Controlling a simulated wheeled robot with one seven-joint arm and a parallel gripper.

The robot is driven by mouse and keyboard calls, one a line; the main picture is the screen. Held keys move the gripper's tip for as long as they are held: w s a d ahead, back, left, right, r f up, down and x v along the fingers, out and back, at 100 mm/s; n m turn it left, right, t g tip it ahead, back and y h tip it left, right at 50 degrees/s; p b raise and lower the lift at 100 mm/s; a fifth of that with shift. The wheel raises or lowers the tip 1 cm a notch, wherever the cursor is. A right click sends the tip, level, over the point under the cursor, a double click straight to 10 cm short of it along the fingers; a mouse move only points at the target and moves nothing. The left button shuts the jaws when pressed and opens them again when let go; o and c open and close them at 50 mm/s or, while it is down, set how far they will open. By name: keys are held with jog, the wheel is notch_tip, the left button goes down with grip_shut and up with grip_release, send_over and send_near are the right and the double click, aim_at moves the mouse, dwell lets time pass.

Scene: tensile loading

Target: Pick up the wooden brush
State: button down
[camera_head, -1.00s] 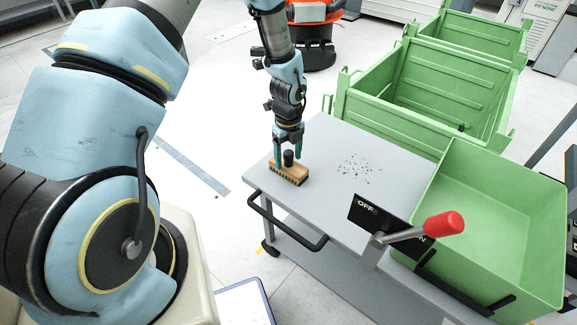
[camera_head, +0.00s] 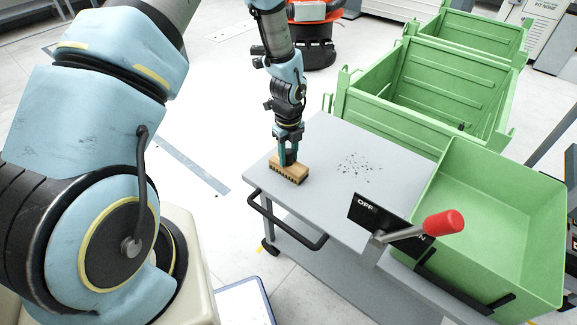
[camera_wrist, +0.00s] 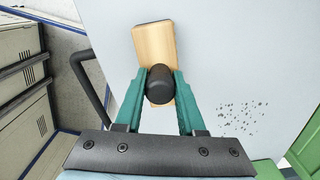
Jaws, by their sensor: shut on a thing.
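The wooden brush (camera_head: 289,171) has a light wood block, dark bristles underneath and a black knob handle. It sits on the grey table top near its left corner, bristles down. In the wrist view the block (camera_wrist: 154,44) and the black knob (camera_wrist: 160,84) show from above. My gripper (camera_head: 289,157) comes down from above with its teal fingers closed on either side of the knob. In the wrist view the fingers of my gripper (camera_wrist: 160,88) press against the knob from left and right. The brush's bristles are hidden in the wrist view.
The grey table (camera_head: 330,210) has a patch of dark crumbs (camera_head: 360,167) right of the brush. A lever with a red knob (camera_head: 444,224) and a black OFF plate (camera_head: 375,212) stand at the front. A green bin (camera_head: 535,210) is on the right, with more green crates (camera_head: 430,85) behind.

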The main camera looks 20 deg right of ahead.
dwell(0.4)
notch_tip(320, 180, up, 10)
jog(key=shift+r+b, duration=0.1)
jog(key=shift+b, duration=0.2)
